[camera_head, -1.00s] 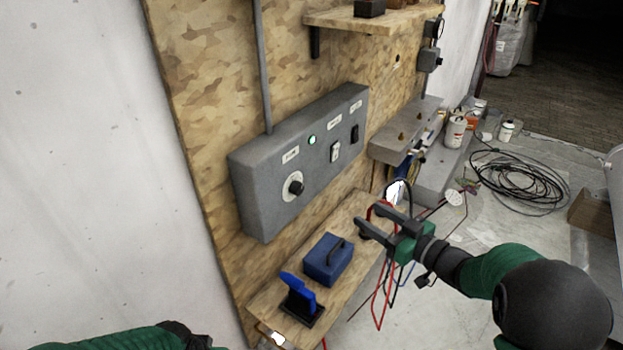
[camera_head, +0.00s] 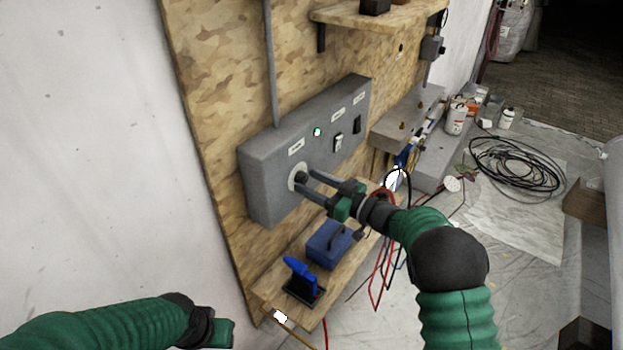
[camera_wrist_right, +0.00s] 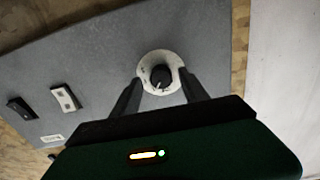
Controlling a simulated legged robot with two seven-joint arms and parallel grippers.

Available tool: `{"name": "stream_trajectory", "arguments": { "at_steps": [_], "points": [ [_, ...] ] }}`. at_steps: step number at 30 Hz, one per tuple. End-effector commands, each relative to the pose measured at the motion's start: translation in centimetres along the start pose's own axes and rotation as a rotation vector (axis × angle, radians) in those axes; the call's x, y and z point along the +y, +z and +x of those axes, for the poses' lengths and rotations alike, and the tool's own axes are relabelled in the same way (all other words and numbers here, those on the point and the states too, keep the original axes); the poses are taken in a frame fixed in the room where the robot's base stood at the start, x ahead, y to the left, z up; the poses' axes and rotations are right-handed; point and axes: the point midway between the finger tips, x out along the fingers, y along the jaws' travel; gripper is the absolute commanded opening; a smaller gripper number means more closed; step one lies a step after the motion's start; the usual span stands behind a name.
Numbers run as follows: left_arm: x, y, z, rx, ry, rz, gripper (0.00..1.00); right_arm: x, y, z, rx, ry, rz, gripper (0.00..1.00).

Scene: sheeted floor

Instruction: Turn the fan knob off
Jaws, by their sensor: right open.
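The fan knob is a black knob on a white round dial (camera_head: 293,177), low on the left part of the grey control box (camera_head: 263,202). In the right wrist view the black knob (camera_wrist_right: 161,77) sits between the two finger ends, with a visible gap on each side. My right gripper (camera_head: 306,185) is open, its fingers pointing at the dial and partly covering it in the head view. It also shows in the right wrist view (camera_wrist_right: 160,97). My left arm comes in at the lower left; its end (camera_head: 215,330) is low in the picture and its fingers cannot be made out.
The box also has a lit green lamp (camera_head: 317,132), a white switch (camera_head: 338,143) and a black switch (camera_head: 357,125). Below, a wooden shelf (camera_head: 262,288) holds a blue box (camera_head: 327,247) and a blue-handled tool (camera_head: 301,277). Red and black wires (camera_head: 377,290) hang beside my right arm.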

Motion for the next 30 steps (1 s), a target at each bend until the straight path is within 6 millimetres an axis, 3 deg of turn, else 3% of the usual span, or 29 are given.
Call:
{"name": "stream_trajectory", "arguments": {
  "at_steps": [8, 21, 30],
  "points": [
    [-0.01, 0.0, -0.05, 0.0, 0.0, -0.001, 0.36, 0.08, 0.16, 0.41, -0.002, 0.001, 0.001, 0.52],
    [-0.01, 0.0, -0.05, 0.0, 0.0, 0.0, 0.36, 0.11, 0.09, 0.31, -0.001, 0.002, 0.001, 0.0],
    [-0.01, 0.09, 0.36, 0.0, 0.0, 0.0, 0.36, 0.15, 0.17, 0.31, -0.001, 0.003, -0.021, 0.0]
  ]
}}
